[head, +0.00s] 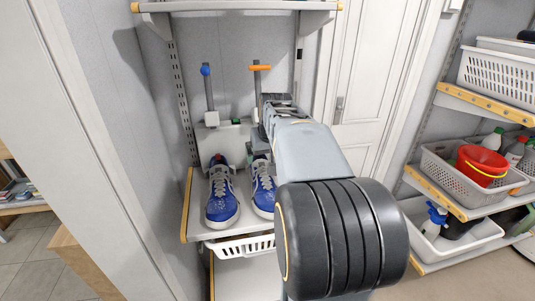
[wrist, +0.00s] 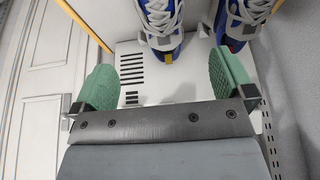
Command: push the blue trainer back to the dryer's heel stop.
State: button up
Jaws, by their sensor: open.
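Two blue trainers with white laces stand side by side, toes toward me, on the shelf in the head view: a left one (head: 222,195) and a right one (head: 263,188) partly behind my arm. The wrist view shows their heel ends at the top, one with a yellow tab (wrist: 162,22) and one with a red tab (wrist: 238,22). The pale dryer (head: 222,140) stands behind them; its slotted face (wrist: 160,88) shows in the wrist view. My gripper (wrist: 165,75) is open and empty, green pads wide apart, short of the heels. I cannot tell which part is the heel stop.
A blue-knobbed lever (head: 206,72) and an orange-handled lever (head: 260,68) rise behind the trainers. A white basket (head: 243,246) sits below the shelf (head: 190,222). A wall closes the left side; a white door (head: 368,70) and shelves with baskets stand right.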

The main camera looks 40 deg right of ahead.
send_near(264, 176)
jog(key=f, duration=0.1)
jog(key=a+f, duration=0.1)
jog(key=f, duration=0.3)
jog(key=shift+s+a, duration=0.35)
jog(key=shift+a, duration=0.05)
jog(key=c, duration=0.9)
jog(key=o, duration=0.9)
jog(key=shift+r, duration=0.1)
jog(key=v, duration=1.3)
jog(key=shift+s+r, duration=0.25)
jog(key=shift+r, duration=0.05)
